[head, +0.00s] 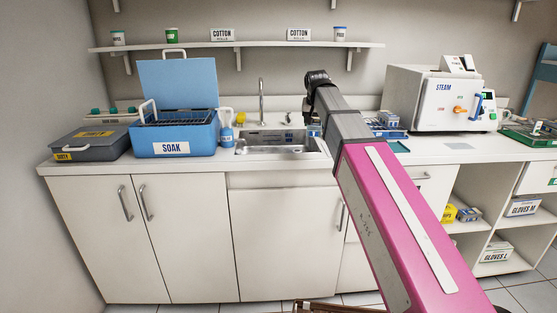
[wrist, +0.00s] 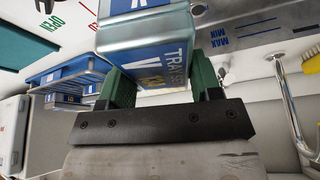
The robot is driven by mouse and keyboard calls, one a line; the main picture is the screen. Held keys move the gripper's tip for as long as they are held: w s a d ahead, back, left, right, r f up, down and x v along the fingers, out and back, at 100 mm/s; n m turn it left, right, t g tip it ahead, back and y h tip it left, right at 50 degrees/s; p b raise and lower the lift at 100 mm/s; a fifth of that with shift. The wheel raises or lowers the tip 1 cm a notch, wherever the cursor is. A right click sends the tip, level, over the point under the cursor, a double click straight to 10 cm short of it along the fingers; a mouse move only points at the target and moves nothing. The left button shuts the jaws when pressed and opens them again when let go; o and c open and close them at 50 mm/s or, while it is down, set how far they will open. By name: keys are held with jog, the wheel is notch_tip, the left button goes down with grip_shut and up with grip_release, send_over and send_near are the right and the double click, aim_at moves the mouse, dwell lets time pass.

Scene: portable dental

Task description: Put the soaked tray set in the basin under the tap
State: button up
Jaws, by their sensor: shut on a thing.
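In the head view my arm reaches over the right end of the steel basin (head: 262,150) and hides most of the gripper and box. The tap (head: 262,100) stands behind the basin; it also shows at the right of the wrist view (wrist: 293,95). Whether the box touches the basin is hidden.
A grey box (head: 92,143) is farther left. Right of my arm are a blue tray (head: 392,133) and the white STEAM unit (head: 425,100). A shelf (head: 270,45) hangs above.

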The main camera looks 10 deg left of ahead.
jog(key=w+a+n+y, duration=0.1)
jog(key=w+a+n, duration=0.15)
jog(key=a, duration=1.85)
jog(key=f, duration=0.7)
jog(key=s+f, duration=0.1)
jog(key=f, duration=0.2)
jog(key=shift+s+a+f, duration=0.1)
jog(key=shift+a+f, duration=0.15)
jog(key=shift+f, duration=0.05)
jog(key=shift+f, duration=0.6)
jog(key=o, duration=1.1)
jog(key=shift+r, duration=0.55)
jog(key=v, duration=1.2)
jog(key=shift+r, duration=0.1)
